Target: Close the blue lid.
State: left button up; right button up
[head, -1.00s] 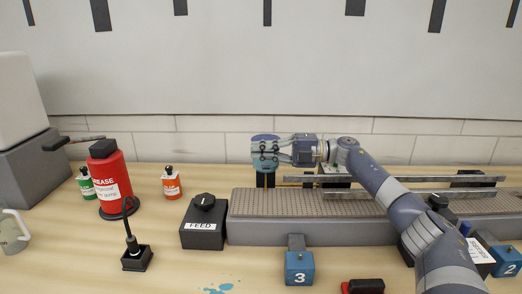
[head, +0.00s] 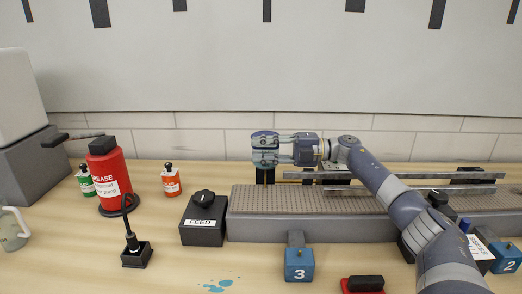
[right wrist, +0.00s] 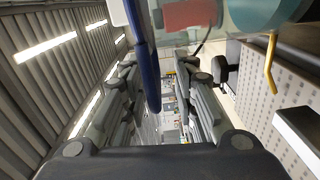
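In the head view, my right gripper (head: 262,149) is stretched to the left above the back edge of the conveyor. Its two fingers are apart, one above the other, in front of a teal-blue rounded thing on dark supports, which they largely cover. In the right wrist view, a thin dark-blue curved edge (right wrist: 147,62), perhaps the rim of the blue lid, runs down between the spread fingers. I cannot tell whether a finger touches it. My left gripper does not show.
The grey conveyor (head: 270,228) with metal rails (head: 440,192) lies under my right arm. A black FEED box (head: 203,230), a red grease bottle (head: 112,177) and small green and orange bottles stand to the left. Blue blocks numbered 3 (head: 299,265) and 2 stand in front.

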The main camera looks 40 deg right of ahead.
jog(key=v, duration=0.7)
jog(key=shift+f, duration=0.1)
jog(key=shift+f, duration=0.1)
dwell(0.4)
